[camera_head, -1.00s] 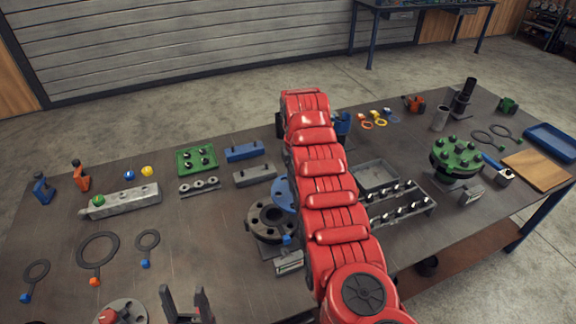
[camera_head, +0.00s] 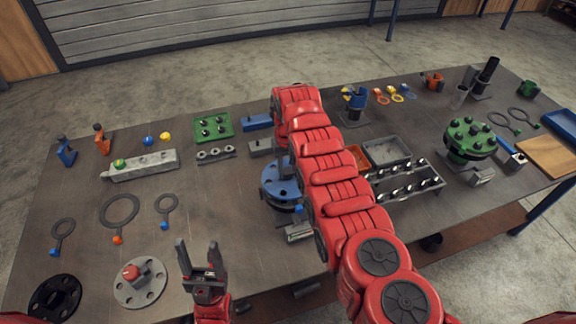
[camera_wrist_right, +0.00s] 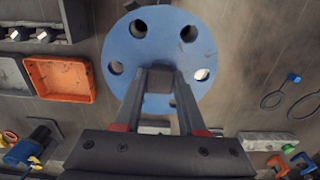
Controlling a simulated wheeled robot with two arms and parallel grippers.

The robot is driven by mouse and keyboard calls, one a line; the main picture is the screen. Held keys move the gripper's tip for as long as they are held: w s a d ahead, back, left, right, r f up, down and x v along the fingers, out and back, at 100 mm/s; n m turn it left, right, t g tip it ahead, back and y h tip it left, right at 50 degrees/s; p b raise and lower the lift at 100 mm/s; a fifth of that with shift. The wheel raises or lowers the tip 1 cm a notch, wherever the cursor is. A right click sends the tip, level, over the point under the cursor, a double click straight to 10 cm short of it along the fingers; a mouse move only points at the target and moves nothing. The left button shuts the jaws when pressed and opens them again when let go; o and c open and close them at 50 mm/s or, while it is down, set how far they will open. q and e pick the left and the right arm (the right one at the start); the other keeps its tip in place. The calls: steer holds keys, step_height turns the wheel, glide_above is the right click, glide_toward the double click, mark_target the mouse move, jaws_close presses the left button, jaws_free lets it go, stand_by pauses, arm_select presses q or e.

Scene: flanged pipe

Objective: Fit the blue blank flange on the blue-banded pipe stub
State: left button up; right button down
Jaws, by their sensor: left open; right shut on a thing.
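The blue blank flange (camera_head: 277,178) is a disc with bolt holes and lies over the dark pipe stub (camera_head: 285,206) near the table's middle. It also shows in the wrist view (camera_wrist_right: 133,66), where my right gripper (camera_wrist_right: 158,82) is shut on its grey central grip. The stub's blue mark shows just below the disc. I cannot tell whether the disc touches the stub or hovers over it. My left gripper (camera_head: 205,275) is open and empty, fingers up, at the front edge.
A grey flange (camera_head: 139,290) and a black flange (camera_head: 52,300) lie front left. Rings (camera_head: 119,212) lie beyond them. A green flanged pipe (camera_head: 468,138) and a bolt rack (camera_head: 408,183) stand to the right. An orange bin (camera_wrist_right: 60,80) is close to the blue disc.

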steer(key=shift+w+d, duration=0.1)
stand_by(0.3)
steer(key=shift+p, duration=0.3)
steer(key=shift+f, duration=0.1)
stand_by(0.4)
steer(key=shift+f+b, duration=0.5)
steer(key=shift+b, duration=0.1)
steer(key=shift+f, duration=0.15)
steer(key=shift+f+b, duration=0.3)
steer(key=shift+b, duration=0.2)
